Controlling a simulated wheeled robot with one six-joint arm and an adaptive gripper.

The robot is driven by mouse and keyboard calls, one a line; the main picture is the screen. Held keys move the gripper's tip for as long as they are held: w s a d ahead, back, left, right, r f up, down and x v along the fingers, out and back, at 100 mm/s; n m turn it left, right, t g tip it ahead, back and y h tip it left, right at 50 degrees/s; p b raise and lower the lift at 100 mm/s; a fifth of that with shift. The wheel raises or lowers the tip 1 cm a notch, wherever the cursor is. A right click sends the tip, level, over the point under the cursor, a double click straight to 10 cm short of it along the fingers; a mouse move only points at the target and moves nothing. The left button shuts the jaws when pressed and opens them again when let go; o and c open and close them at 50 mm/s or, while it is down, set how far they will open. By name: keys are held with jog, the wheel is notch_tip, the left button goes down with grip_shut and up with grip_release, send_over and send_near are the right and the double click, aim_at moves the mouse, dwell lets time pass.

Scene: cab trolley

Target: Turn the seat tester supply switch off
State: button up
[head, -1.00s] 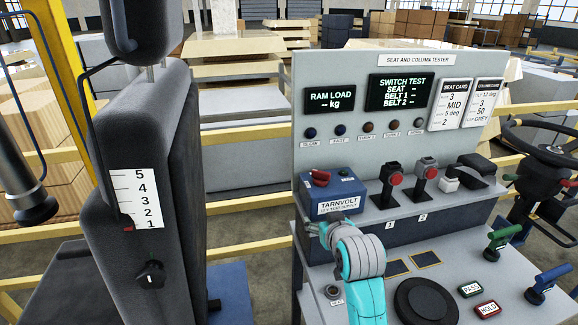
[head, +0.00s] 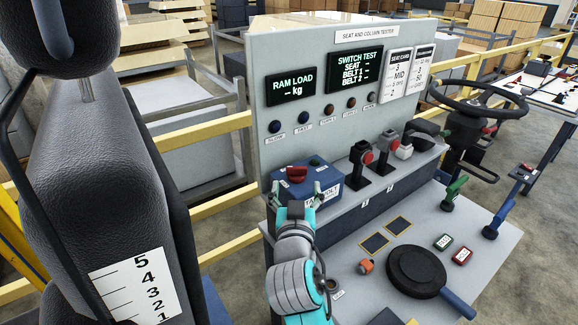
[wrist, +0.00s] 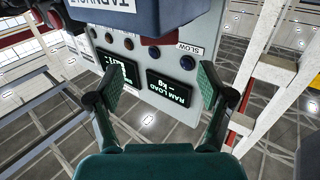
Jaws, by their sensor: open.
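The seat tester supply is a blue box (head: 330,186) with a red rotary switch (head: 296,174) and a small dark green lamp (head: 315,161) on top. It stands at the left end of the console. My gripper (head: 296,190) is open at the near side of the box, its fingers apart to either side of the red switch in the picture. I cannot tell whether they touch it.
The tester panel (head: 262,120) stands behind the box, with its ram load display (head: 291,88) and switch test display (head: 354,68) lit. A dark padded seat back (head: 95,190) fills the left side.

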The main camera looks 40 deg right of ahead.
aim_at(297, 169)
jog(key=x, duration=0.8)
jog(key=shift+w+d, duration=0.2)
jog(key=c, duration=1.2)
